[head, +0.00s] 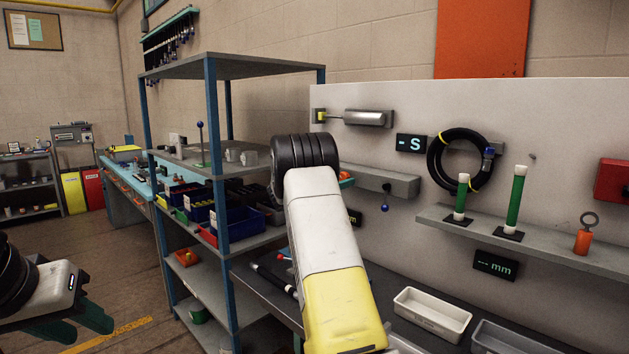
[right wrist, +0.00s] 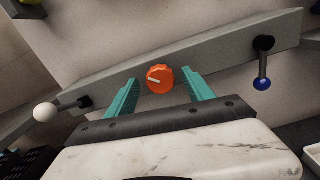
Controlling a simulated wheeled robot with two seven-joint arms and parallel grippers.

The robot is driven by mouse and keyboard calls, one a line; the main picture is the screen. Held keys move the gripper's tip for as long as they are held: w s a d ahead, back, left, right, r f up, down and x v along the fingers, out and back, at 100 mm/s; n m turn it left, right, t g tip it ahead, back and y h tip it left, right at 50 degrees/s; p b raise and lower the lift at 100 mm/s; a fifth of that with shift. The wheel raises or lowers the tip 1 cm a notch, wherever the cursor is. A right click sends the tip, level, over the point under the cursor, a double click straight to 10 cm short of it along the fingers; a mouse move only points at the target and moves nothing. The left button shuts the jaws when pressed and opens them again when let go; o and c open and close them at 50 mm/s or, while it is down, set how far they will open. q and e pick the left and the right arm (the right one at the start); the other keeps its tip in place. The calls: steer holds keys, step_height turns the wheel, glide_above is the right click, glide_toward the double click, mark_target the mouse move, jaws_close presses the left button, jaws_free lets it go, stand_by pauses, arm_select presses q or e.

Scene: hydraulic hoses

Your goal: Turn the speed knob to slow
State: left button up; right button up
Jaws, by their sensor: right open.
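The orange speed knob (right wrist: 160,79) sits on a grey rail (right wrist: 215,49) in the right wrist view. Its white pointer line points to the left. My right gripper (right wrist: 164,88) is open, with one teal finger on each side of the knob; I cannot tell whether they touch it. In the head view my right wrist hides the fingers, and a bit of orange, likely the knob, shows beside it (head: 346,177). My left gripper (head: 76,318) is at the lower left of the head view, fingers apart, empty and far from the panel.
A lever with a blue ball (right wrist: 262,84) hangs right of the knob, and one with a white ball (right wrist: 45,112) is left of it. A blue-posted shelf (head: 216,150) stands left of my right arm. A white tray (head: 432,313) lies on the bench below.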

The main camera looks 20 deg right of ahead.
jaws_close()
steer(key=shift+m, duration=0.5)
steer(key=m, duration=0.4)
steer(key=shift+m, duration=0.4)
steer(key=m, duration=1)
steer(key=shift+m, duration=0.4)
steer(key=m, duration=0.5)
steer(key=shift+f, duration=0.1)
steer(key=shift+m, duration=0.3)
